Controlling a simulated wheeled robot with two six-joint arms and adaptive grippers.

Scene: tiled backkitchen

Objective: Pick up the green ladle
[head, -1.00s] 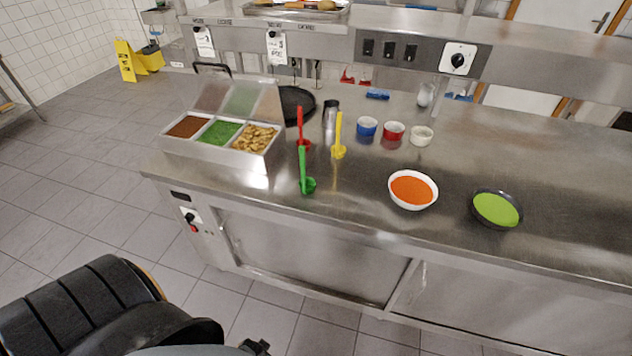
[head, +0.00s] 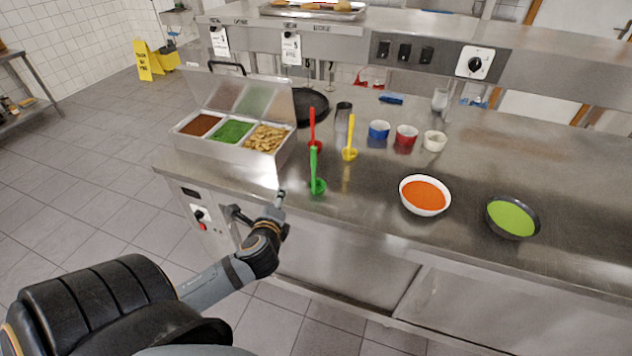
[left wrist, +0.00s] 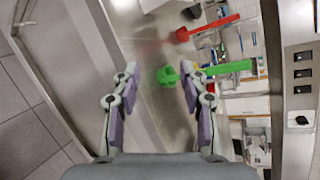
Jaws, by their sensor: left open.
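The green ladle (head: 313,168) stands on the steel counter near its front edge, its handle pointing up. My left gripper (head: 280,196) is in front of the counter edge, to the left of the ladle and near it. In the left wrist view, the left gripper (left wrist: 159,74) is open, with two purple-padded fingers apart. The green ladle (left wrist: 222,69) shows beyond the fingertips there, its bowl between them in the picture and its handle extending right past the right finger. Nothing is held. The right gripper is not in view.
A red ladle (head: 312,128) and a yellow ladle (head: 351,136) stand just behind the green one. A steel food container (head: 222,148) is to the left. A bowl of orange soup (head: 424,195) and a bowl of green soup (head: 512,217) are to the right.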

